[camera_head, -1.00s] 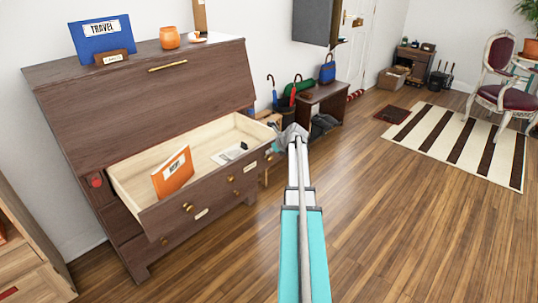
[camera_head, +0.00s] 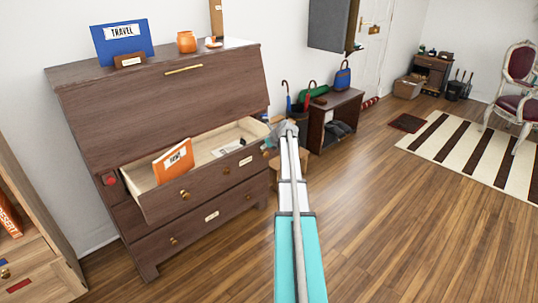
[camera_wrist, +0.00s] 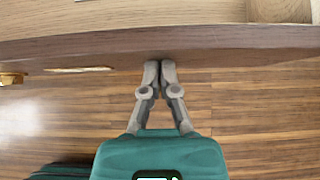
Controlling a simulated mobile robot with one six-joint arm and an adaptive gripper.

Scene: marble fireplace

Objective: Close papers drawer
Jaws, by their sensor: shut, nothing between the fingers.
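The papers drawer (camera_head: 213,188) is the top drawer of a dark wood bureau and stands partly open. An orange book (camera_head: 173,161) leans inside it, and papers (camera_head: 231,147) lie further right. The drawer has brass knobs and a pale label on its front. My gripper (camera_head: 281,133) is at the drawer's right end. In the wrist view the fingertips of my gripper (camera_wrist: 160,65) are shut together with nothing between them. They are at the outer face of the drawer front (camera_wrist: 220,42), seemingly touching it, right of a label and a brass knob.
A lower drawer (camera_head: 195,222) is closed. A low bench (camera_head: 335,118) with umbrellas stands behind my gripper. A striped rug (camera_head: 470,150) lies right; the wood floor in front is clear.

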